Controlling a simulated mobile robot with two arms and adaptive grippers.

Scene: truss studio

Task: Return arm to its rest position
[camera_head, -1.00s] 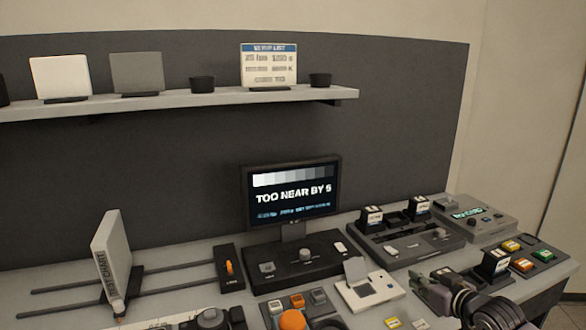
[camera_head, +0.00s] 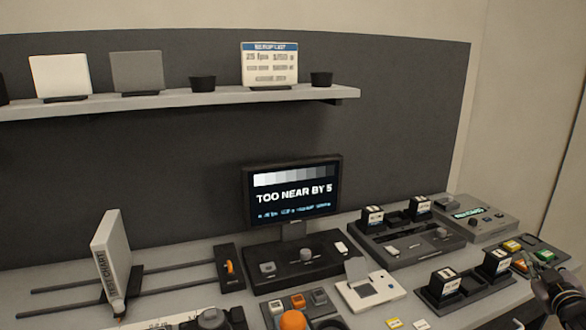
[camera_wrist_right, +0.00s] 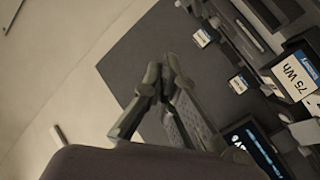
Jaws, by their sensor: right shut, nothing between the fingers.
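My right gripper (camera_head: 548,275) is at the right edge of the table in the head view, over the panel of coloured buttons. In the right wrist view the fingers (camera_wrist_right: 160,80) are together with nothing between them. My left gripper is not in the head view. Whether the right gripper touches the button panel cannot be told.
A monitor (camera_head: 292,192) reads "TOO NEAR BY 5". Battery blocks (camera_head: 443,280) stand in a dark holder beside the button panel (camera_head: 530,250). A white flip-lid box (camera_head: 371,291), a control console (camera_head: 297,262) and a test chart (camera_head: 112,258) crowd the table. A shelf (camera_head: 180,105) hangs above.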

